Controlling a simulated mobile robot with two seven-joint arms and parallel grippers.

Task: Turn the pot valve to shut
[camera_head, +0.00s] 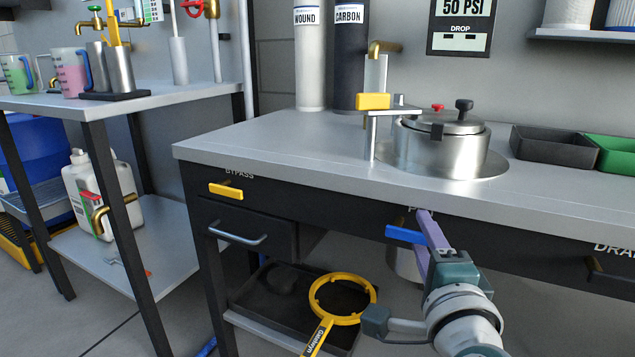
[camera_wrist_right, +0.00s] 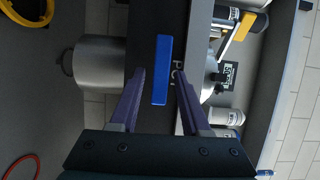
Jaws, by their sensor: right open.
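The pot valve has a blue bar handle (camera_head: 403,235) on the dark front panel of the bench, below the pot. In the head view the bar lies roughly level and sticks out left of my right gripper (camera_head: 427,216); its right part is hidden behind the fingers. In the right wrist view the blue bar (camera_wrist_right: 162,70) lies between the two open purple fingers, with gaps at both sides, beside a partly covered label reading POT. My right gripper is open and holds nothing. My left gripper is not in view.
A yellow bypass handle (camera_head: 226,191) sits on the same panel, left. A steel pot (camera_head: 440,150) and yellow tap handle (camera_head: 373,101) stand on the bench. A yellow ring wrench (camera_head: 343,299) is below. Black (camera_head: 553,148) and green (camera_head: 620,153) bins stand at the right.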

